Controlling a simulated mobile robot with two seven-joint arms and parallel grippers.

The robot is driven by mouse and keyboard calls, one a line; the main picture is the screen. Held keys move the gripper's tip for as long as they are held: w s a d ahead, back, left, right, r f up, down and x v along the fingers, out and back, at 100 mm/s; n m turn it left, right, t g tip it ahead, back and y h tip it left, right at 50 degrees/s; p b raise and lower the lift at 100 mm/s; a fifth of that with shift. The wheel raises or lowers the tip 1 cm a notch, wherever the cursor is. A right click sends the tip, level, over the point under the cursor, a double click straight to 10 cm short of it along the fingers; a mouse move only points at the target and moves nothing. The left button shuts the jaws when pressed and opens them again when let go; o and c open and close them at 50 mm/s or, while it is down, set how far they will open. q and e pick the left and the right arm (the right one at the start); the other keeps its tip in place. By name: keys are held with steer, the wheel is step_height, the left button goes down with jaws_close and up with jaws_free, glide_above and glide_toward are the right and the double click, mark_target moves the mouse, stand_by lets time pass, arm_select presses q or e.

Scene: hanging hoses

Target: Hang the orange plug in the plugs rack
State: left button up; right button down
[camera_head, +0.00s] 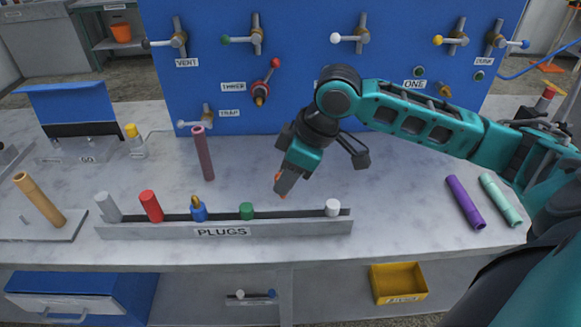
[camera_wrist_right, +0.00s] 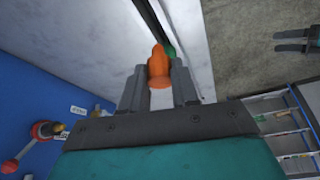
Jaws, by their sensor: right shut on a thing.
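The orange plug (camera_wrist_right: 158,66) is between the two fingers of my right gripper (camera_wrist_right: 158,82) in the right wrist view. My right gripper (camera_head: 284,186) is shut on it, and only a small orange part (camera_head: 279,180) shows in the head view. The gripper is just above and behind the plugs rack (camera_head: 275,229), between the green plug (camera_head: 246,211) and the white plug (camera_head: 333,207). The rack is a long grey holder labelled PLUGS. A grey plug (camera_head: 108,207), a red plug (camera_head: 150,206) and a blue plug (camera_head: 198,210) stand in its left part.
A blue panel (camera_head: 300,110) with several valves stands behind the rack. A dark pink tube (camera_head: 203,155) stands behind the rack's left half. Purple (camera_head: 465,202) and teal (camera_head: 500,200) tubes lie at right. The rack has a free stretch between the green and white plugs.

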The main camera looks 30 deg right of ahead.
steer(key=shift+d+r+n+g, duration=0.3)
steer(key=shift+d+r+n, duration=0.05)
steer(key=shift+d+n, duration=0.5)
step_height(320, 180, down, 6)
steer(key=shift+r+b, duration=0.1)
steer(key=shift+b, duration=0.85)
steer(key=shift+a+p, duration=0.1)
steer(key=shift+p, duration=0.6)
